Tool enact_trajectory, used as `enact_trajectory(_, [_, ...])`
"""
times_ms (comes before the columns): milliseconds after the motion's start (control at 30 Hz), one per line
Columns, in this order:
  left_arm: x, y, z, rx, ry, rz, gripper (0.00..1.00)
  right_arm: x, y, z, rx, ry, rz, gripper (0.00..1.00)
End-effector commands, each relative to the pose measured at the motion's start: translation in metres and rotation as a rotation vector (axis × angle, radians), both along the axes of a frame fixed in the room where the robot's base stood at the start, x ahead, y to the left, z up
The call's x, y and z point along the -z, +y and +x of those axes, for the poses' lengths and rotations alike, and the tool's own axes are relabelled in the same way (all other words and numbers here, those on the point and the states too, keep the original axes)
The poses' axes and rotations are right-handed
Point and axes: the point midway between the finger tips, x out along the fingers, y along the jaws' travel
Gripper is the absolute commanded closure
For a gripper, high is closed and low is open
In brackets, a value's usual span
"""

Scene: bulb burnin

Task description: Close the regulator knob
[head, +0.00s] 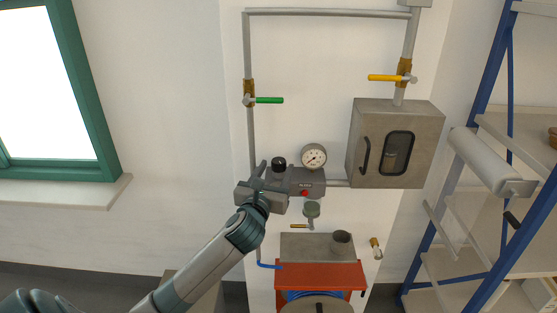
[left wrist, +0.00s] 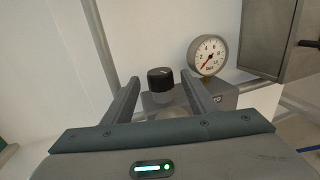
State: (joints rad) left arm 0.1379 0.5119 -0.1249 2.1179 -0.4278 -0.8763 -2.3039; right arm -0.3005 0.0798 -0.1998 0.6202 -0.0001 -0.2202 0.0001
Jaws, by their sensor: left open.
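The regulator knob (head: 279,163) is a black cylinder on top of the grey regulator body (head: 312,180) on the wall panel. A round white gauge (head: 314,157) sits to its right, and a red button is on the body's front. My left gripper (head: 268,168) is open at the left of the regulator. In the left wrist view the knob (left wrist: 161,84) stands upright between the two open fingers, beyond or level with their tips; no contact shows. The gauge (left wrist: 207,54) is to the right there, its needle pointing low left. My right gripper is not in view.
A green-handled valve (head: 266,100) is on the left pipe and a yellow-handled valve (head: 386,78) on the right pipe. A grey cabinet (head: 370,111) with a window is right of the gauge. Below stand a red bench (head: 334,275) and, far right, blue-framed shelves (head: 491,65).

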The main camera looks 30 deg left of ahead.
Motion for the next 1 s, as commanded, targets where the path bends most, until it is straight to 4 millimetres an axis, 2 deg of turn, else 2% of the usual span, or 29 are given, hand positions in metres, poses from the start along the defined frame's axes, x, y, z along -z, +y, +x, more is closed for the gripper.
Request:
enact_trajectory(100, [-0.002,0.005,0.015,-0.001,0.0,-0.002,0.47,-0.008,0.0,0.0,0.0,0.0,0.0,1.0])
enact_trajectory(300, [0.0,0.009,0.029,0.001,0.001,-0.001,0.47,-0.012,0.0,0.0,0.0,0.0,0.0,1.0])
enact_trajectory(667, [0.0,0.01,0.032,0.001,0.0,0.0,0.47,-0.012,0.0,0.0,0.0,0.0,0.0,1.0])
enact_trajectory(700, [0.0,0.01,0.032,0.001,0.0,0.0,0.52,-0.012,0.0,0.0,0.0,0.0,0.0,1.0])
enact_trajectory(867, [0.0,0.01,0.032,0.001,0.0,0.0,0.89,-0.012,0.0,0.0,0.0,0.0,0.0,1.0])
enact_trajectory(1000, [0.0,0.01,0.032,0.0,0.0,0.0,0.89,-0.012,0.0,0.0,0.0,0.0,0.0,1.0])
